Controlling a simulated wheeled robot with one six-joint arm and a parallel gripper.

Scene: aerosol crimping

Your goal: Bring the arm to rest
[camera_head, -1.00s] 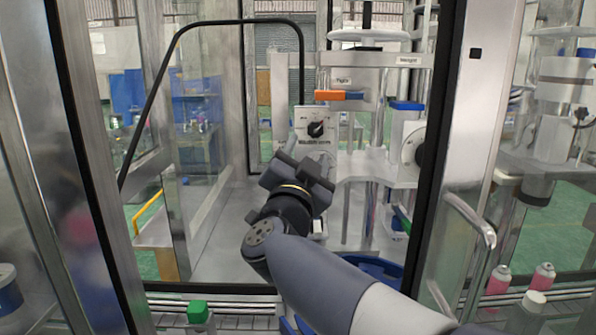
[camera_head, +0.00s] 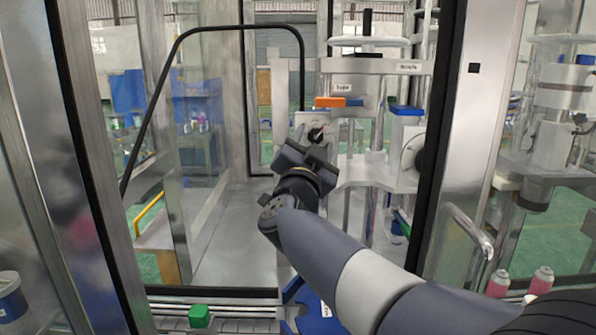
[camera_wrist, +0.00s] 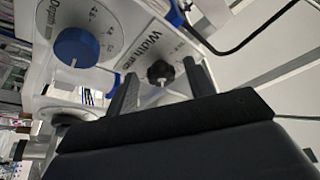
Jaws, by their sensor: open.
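My gripper (camera_head: 313,141) is inside the machine enclosure, in front of the panel with the black knob (camera_head: 316,134). It partly covers that panel in the head view. In the wrist view its two fingers (camera_wrist: 160,84) stand apart with nothing between them. The black knob (camera_wrist: 160,72) shows beyond the gap, on a panel lettered "Width", and a blue knob (camera_wrist: 76,47) with a scale is to its left. I cannot tell the exact distance from fingers to panel.
The enclosure's right door post (camera_head: 452,150) and metal handle (camera_head: 470,232) stand close to my arm. An orange block (camera_head: 330,102) and blue block (camera_head: 406,110) sit on the machine. The enclosure's left side is open space.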

